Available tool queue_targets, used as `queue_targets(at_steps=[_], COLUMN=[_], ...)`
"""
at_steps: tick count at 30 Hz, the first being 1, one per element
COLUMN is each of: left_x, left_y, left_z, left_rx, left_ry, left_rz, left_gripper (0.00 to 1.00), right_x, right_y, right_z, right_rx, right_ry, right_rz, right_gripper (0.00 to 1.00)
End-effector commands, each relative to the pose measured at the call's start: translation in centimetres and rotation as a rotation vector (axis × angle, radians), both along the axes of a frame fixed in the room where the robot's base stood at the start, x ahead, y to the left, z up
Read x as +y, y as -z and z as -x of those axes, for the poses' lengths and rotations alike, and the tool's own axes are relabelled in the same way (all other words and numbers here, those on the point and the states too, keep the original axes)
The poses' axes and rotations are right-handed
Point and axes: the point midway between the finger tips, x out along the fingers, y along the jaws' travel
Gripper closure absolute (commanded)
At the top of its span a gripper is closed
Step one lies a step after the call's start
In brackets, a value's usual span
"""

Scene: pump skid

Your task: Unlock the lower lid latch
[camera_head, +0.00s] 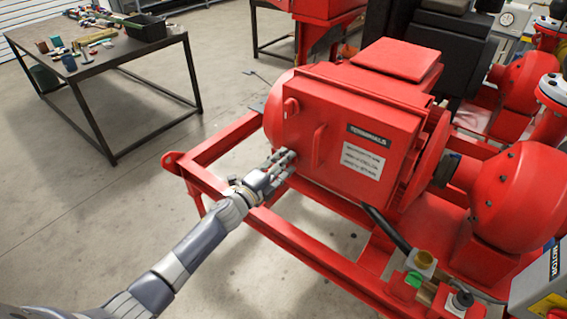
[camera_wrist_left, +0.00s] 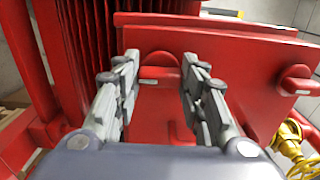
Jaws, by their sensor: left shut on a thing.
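The red terminal box (camera_head: 330,125) has a lid with a "TERMINALS" label. My left gripper (camera_head: 285,160) is at the lower left edge of the lid, with its fingers reaching to it. In the left wrist view the lower lid latch (camera_wrist_left: 160,72), a rounded red knob, sits between the two fingertips (camera_wrist_left: 161,68). In the head view the hand hides this latch. The upper lid latch (camera_head: 291,106) is free on the same edge, and it also shows in the left wrist view (camera_wrist_left: 297,82). My right gripper is not in view.
A red lid handle (camera_head: 318,147) stands just right of the hand. The red skid frame (camera_head: 215,145) runs below and left. A dark cable (camera_head: 385,228) hangs below the box. A work table (camera_head: 130,65) with tools stands far left, with clear floor between.

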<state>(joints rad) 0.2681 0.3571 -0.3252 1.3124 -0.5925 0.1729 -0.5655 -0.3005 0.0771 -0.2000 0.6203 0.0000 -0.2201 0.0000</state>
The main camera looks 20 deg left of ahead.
Motion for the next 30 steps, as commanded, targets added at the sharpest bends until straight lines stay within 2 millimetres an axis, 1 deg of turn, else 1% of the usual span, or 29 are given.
queue_targets(at_steps=[14,15,17,18,25,27,30], left_x=[0.06,0.06,0.06,0.05,0.02,0.04,0.22], left_y=[-0.03,-0.03,-0.03,-0.03,-0.01,0.01,0.07], left_z=[-0.03,-0.03,-0.03,-0.03,-0.02,0.03,0.43], left_rx=[0.006,0.006,0.005,0.005,0.005,0.005,0.006], left_ry=[-0.001,-0.001,-0.001,-0.001,-0.001,0.0,-0.001], left_rz=[0.016,0.016,0.015,0.015,0.013,0.013,0.013], left_gripper=[0.86,0.57,0.44,0.42,0.42,0.42,0.42], right_x=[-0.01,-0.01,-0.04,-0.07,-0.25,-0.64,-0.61], right_y=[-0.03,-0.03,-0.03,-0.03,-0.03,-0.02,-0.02], right_z=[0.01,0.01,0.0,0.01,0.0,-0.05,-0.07], right_rx=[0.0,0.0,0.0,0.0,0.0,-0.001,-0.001], right_ry=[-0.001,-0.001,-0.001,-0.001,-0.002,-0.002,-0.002], right_rz=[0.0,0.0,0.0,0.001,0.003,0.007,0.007], right_gripper=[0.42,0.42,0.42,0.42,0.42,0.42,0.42])
